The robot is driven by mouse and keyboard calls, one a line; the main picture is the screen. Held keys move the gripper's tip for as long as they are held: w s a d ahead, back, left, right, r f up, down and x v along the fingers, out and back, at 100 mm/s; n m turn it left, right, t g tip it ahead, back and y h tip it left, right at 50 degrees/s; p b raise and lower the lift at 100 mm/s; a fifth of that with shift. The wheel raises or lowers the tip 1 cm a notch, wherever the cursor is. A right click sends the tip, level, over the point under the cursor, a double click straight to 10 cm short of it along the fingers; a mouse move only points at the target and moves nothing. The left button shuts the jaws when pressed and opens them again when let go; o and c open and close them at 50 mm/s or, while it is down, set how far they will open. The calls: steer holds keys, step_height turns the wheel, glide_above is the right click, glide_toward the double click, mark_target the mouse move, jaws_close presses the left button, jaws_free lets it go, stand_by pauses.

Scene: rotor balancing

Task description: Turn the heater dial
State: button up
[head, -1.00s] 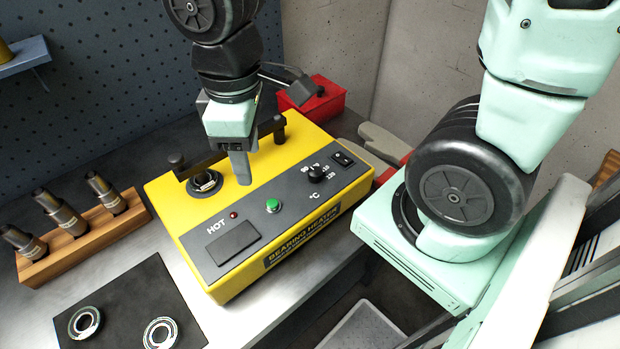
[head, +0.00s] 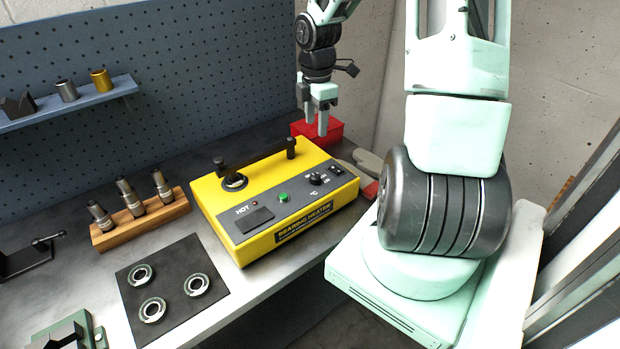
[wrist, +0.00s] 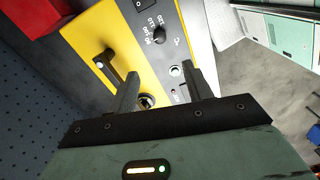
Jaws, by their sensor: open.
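The yellow bearing heater (head: 228,222) stands on the bench with its grey control panel facing up. The black heater dial (head: 316,178) is on the right part of the panel, with printed temperature numbers around it. Its exact setting is too small to read. The dial also shows in the wrist view (wrist: 158,33), beyond the fingers.
A green button (head: 283,197) and a black switch (head: 336,170) flank the dial. A dark bar (head: 256,157) stands above the heater's back, near a bearing (head: 235,182). A red box (head: 330,131) is behind. Three bearings lie on a black mat (head: 170,272).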

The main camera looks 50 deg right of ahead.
mark_target(315, 176)
step_height(315, 176, down, 17)
steer(key=shift+f+p, duration=0.2)
steer(key=shift+p, duration=0.25)
steer(key=shift+c, duration=0.2)
steer(key=c, duration=0.9)
